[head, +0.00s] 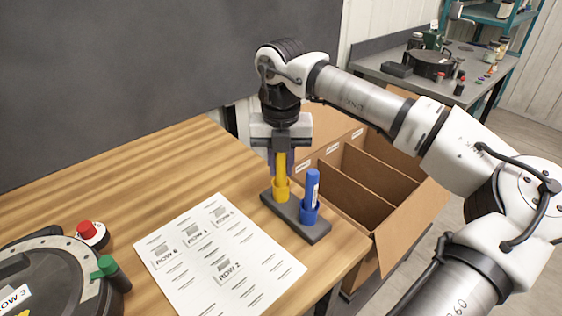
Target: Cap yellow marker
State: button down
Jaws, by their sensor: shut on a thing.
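The yellow marker (281,164) stands upright, its lower end at the yellow cup-shaped cap (281,190) on a dark stand (308,233). I cannot tell how deep it sits in the cap. My gripper (281,153) points straight down and is shut on the marker's upper part, which the jaws hide. A blue marker (312,186) stands in a blue cap (309,212) on the same stand, just right of the yellow one.
A printed sheet (190,287) lies left of the stand. A round dark device (40,275), a red-capped item (91,234) and a green-capped item (112,273) are at lower left. An open cardboard box (404,233) with dividers stands beyond the table's right edge.

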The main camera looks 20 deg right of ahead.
jog(key=c, duration=1.2)
grip_release()
notch_tip(320, 180, up, 14)
jog(key=p, duration=0.8)
jog(key=shift+f, duration=0.1)
